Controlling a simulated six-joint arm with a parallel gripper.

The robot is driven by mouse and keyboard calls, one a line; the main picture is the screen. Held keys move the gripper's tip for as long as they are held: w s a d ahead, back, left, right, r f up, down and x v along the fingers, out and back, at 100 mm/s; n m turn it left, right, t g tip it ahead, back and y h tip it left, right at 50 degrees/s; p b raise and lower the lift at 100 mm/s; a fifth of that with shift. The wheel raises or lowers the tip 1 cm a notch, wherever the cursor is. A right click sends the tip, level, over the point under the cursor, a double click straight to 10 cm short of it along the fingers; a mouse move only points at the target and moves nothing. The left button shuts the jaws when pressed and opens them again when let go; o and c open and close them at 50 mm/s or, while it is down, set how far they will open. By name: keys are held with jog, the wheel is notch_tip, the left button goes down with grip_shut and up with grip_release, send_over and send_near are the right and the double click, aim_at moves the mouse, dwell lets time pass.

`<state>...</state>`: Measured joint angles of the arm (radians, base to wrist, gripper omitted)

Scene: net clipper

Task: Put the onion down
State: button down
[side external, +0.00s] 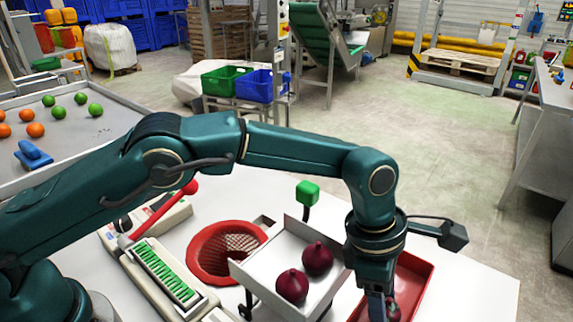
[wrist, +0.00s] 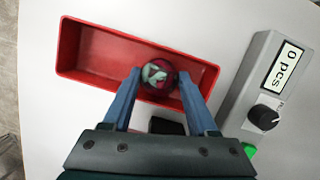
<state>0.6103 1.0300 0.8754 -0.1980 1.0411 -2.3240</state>
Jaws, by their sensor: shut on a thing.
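A dark red onion (wrist: 158,77) is between the two blue fingers of my gripper (wrist: 160,74) in the wrist view. The gripper is shut on it. The red tray (wrist: 88,48) lies under the onion, which appears over the tray's right half; I cannot tell whether it touches the floor. In the side view, my gripper (side external: 382,306) points down at the red tray (side external: 416,270), and the held onion is mostly hidden by the fingers. Two other onions (side external: 318,258) (side external: 292,285) sit in the white tray to the left of the gripper.
The white tray (side external: 262,268) stands close to my wrist. A red funnel with netting (side external: 205,262) is left of it. A grey counter box (wrist: 262,85) reading "0 pcs" stands right of the red tray in the wrist view. The left part of the red tray is empty.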

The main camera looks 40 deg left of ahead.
jog(key=shift+f, duration=0.2)
jog(key=shift+f, duration=0.35)
jog(key=shift+c, duration=0.9)
grip_release()
